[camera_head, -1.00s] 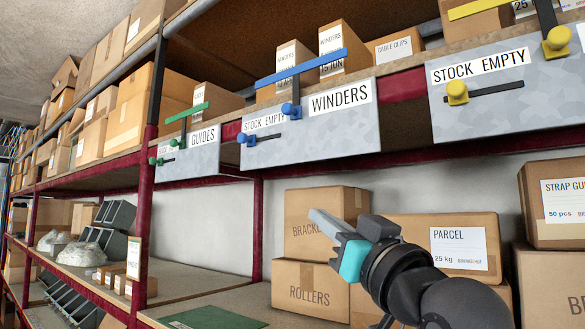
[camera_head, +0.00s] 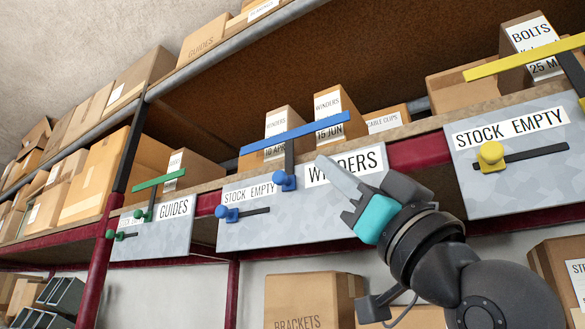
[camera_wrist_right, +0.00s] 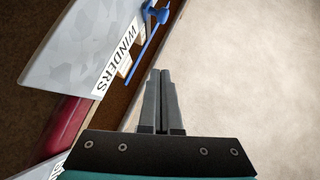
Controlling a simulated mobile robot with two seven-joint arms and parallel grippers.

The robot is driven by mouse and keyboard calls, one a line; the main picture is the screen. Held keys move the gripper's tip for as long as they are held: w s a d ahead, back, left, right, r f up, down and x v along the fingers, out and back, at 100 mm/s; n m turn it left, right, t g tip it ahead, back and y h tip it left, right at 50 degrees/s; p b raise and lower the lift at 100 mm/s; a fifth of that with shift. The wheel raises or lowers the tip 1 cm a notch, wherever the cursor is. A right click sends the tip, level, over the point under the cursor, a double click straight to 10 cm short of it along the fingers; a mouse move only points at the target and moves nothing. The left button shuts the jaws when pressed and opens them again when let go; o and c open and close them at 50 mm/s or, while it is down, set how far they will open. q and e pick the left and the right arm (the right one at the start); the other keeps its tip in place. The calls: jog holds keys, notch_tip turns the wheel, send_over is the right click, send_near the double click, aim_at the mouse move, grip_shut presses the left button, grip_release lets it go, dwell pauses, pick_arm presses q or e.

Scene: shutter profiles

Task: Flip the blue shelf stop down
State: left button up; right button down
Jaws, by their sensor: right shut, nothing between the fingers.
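The blue shelf stop is a long bar (camera_head: 294,133) standing raised above the shelf edge on a dark upright arm, with a blue knob (camera_head: 285,181) at its pivot. It crosses in front of the winders boxes. A second blue knob (camera_head: 222,212) sits on a slot below the "STOCK EMPTY" label. My right gripper (camera_head: 330,165) is shut and empty, in front of the "WINDERS" label (camera_head: 345,168), right of the pivot knob and below the bar's right end. In the right wrist view the blue bar (camera_wrist_right: 143,58) lies ahead, apart from the closed fingertips (camera_wrist_right: 160,74). My left gripper is out of view.
A green stop (camera_head: 160,181) stands raised at left, and a yellow stop (camera_head: 520,58) at right. A brackets box (camera_head: 310,298) is on the shelf below.

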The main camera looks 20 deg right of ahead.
aim_at(290, 169)
jog(key=w+r+p, duration=0.1)
jog(key=w+p, duration=0.1)
jog(key=w+a+r+p, duration=0.1)
jog(key=w+p, duration=0.1)
jog(key=w, duration=0.1)
jog(key=w+a+r+p, duration=0.1)
jog(key=w+r+p, duration=0.1)
jog(key=w, duration=0.1)
jog(key=shift+w+a, duration=0.2)
jog(key=shift+a, duration=0.05)
jog(key=shift+f, duration=0.15)
dwell(0.3)
notch_tip(290, 169, down, 6)
jog(key=b, duration=0.5)
jog(key=shift+r, duration=0.3)
